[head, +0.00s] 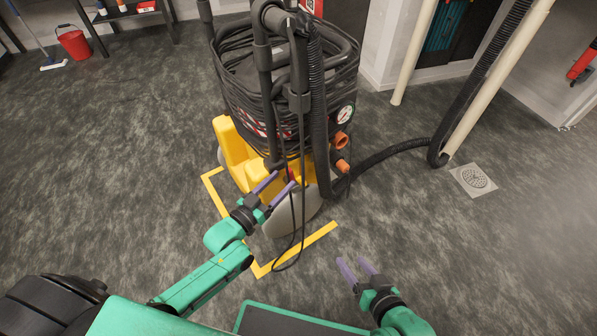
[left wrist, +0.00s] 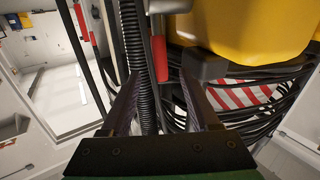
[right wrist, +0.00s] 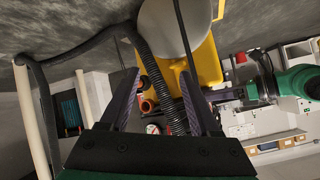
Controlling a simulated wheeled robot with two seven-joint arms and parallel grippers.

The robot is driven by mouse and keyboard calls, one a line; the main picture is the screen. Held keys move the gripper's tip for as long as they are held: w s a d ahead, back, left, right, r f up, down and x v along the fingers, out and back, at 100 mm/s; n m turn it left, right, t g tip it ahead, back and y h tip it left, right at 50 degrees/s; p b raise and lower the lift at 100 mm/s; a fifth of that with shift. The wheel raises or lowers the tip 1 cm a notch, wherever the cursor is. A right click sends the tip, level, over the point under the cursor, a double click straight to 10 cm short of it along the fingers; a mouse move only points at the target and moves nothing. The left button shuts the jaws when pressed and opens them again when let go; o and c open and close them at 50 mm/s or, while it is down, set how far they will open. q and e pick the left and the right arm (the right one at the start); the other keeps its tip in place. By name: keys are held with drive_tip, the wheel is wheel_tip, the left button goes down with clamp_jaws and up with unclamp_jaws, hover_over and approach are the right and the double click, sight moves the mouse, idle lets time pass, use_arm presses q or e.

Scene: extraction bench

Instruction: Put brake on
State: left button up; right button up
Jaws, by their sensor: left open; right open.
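The wheeled extraction machine (head: 285,75) stands upright, with a black cable-wrapped body, a yellow base (head: 235,155) and a pale round wheel (head: 285,222). A small red part, possibly the brake lever, shows low on it (head: 291,174). In the left wrist view a red handle-like piece (left wrist: 160,58) appears between the finger lines, beside a black ribbed hose (left wrist: 133,45). My left gripper (head: 280,179) is open at the machine's lower front, close to the red part; contact cannot be told. My right gripper (head: 354,264) is open and empty, low to the right, apart from the machine.
Yellow floor tape (head: 300,250) marks a corner around the machine. A loose black cable hangs in front of the wheel. A black hose (head: 395,150) runs right to pale pipes (head: 490,85) near a floor drain (head: 473,180). The floor at left is clear up to a red bucket (head: 74,42).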

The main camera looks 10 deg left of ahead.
use_arm(q)
drive_tip(key=b+x, duration=0.2)
drive_tip(key=x, duration=0.5)
drive_tip(key=shift+w+f, duration=0.15)
drive_tip(key=shift+w+d, duration=0.15)
drive_tip(key=shift+w, duration=0.1)
clamp_jaws()
use_arm(e)
drive_tip(key=shift+s+a+f+m+t, duration=0.15)
drive_tip(key=shift+a+f+t, duration=0.15)
drive_tip(key=shift+f, duration=0.3)
drive_tip(key=shift+w+a+f+m+t, duration=0.15)
drive_tip(key=shift+a+f+t, duration=0.15)
drive_tip(key=shift+f, duration=0.3)
drive_tip(key=shift+s, duration=0.1)
